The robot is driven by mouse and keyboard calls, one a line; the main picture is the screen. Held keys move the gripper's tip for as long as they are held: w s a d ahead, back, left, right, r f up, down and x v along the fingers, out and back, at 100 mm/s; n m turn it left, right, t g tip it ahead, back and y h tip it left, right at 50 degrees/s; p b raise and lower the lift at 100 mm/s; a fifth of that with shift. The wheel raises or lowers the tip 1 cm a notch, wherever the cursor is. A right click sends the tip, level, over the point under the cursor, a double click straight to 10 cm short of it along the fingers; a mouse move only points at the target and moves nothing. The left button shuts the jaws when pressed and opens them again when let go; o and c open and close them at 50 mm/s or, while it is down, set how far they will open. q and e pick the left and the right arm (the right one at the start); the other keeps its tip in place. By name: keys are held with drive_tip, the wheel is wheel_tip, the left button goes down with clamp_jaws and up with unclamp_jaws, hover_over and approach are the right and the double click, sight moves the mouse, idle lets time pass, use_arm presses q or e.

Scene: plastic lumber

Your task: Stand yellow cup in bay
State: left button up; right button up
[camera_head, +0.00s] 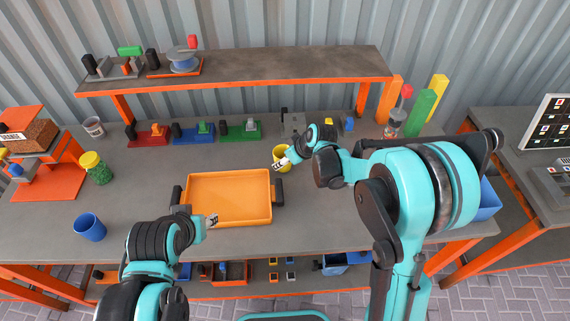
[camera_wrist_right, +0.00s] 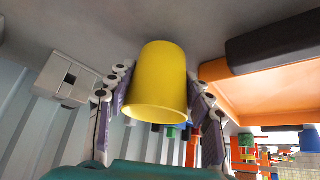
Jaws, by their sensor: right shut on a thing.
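The yellow cup (camera_head: 282,157) is between the fingers of my right gripper (camera_head: 279,163), just beyond the back right corner of the orange tray. In the right wrist view, which is upside down, the yellow cup (camera_wrist_right: 157,82) is held between both finger pads (camera_wrist_right: 158,95), upright with its rim up. Whether its base touches the table I cannot tell. My left gripper (camera_head: 211,221) is over the front left part of the orange tray (camera_head: 230,174), apart from the cup; its jaws are too small to read. I cannot make out clearly which place is the bay.
Red (camera_head: 150,138), blue (camera_head: 192,135) and green (camera_head: 240,131) fixtures line the bench's back under a raised shelf (camera_head: 240,68). A blue cup (camera_head: 90,228) and a yellow-lidded jar (camera_head: 97,168) stand left. A grey box (camera_wrist_right: 68,78) is near the held cup.

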drive_tip(key=shift+f, duration=0.65)
use_arm(q)
drive_tip(key=shift+f, duration=0.25)
use_arm(e)
drive_tip(key=shift+f, duration=0.1)
drive_tip(key=o, duration=0.9)
drive_tip(key=shift+c, duration=0.2)
use_arm(q)
drive_tip(key=shift+f, duration=0.15)
